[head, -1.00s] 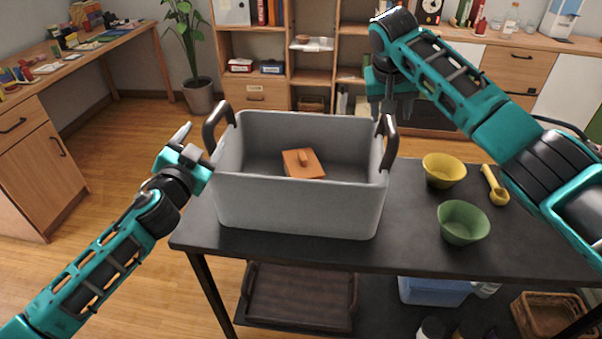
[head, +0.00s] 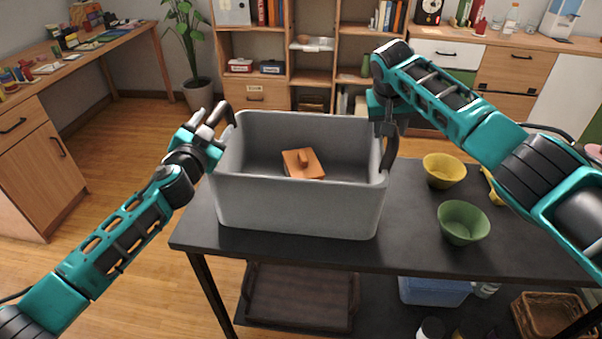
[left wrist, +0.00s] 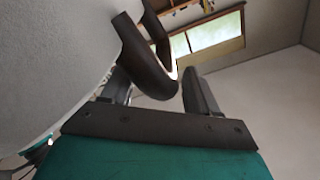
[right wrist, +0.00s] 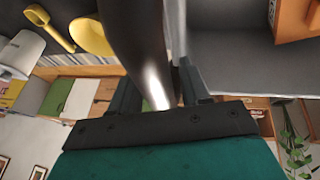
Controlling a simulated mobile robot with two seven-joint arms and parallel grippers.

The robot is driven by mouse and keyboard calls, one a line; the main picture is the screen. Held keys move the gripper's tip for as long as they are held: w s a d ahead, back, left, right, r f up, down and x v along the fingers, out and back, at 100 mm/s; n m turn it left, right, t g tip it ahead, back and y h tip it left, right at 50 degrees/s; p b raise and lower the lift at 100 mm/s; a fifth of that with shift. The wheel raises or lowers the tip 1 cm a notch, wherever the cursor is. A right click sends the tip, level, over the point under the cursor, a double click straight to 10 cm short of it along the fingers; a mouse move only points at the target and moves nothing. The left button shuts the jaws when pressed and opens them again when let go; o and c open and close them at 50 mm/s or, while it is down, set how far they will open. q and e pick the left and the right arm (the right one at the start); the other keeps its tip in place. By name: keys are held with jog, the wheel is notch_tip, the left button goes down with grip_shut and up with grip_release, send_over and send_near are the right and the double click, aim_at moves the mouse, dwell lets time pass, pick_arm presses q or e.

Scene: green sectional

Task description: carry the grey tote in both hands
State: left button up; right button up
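The grey tote (head: 295,205) stands upright on the dark table, with a dark arched handle at each side and an orange lidded object (head: 303,163) inside. My left gripper (head: 208,118) is open at the tote's left handle (head: 227,113). In the left wrist view the handle (left wrist: 145,60) reaches between the parted fingers (left wrist: 158,92), with a gap on the right. My right gripper (head: 385,125) is at the right handle (head: 389,155). In the right wrist view that handle (right wrist: 140,45) lies between the parted fingers (right wrist: 160,92), with a small gap showing.
The dark table (head: 410,225) also holds a yellow bowl (head: 443,170), a green bowl (head: 463,222) and a yellow scoop (head: 493,187) right of the tote. A lower shelf holds a brown tray (head: 297,297) and a blue box (head: 435,291). Wooden floor is clear at left.

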pick_arm(q)
jog(key=c, duration=0.7)
pick_arm(e)
jog(key=c, duration=0.7)
pick_arm(q)
grip_shut()
pick_arm(e)
grip_shut()
pick_arm(q)
jog(key=shift+a+r, duration=0.1)
jog(key=shift+r, duration=0.1)
pick_arm(e)
jog(key=shift+d+r, duration=0.1)
jog(key=shift+r, duration=0.05)
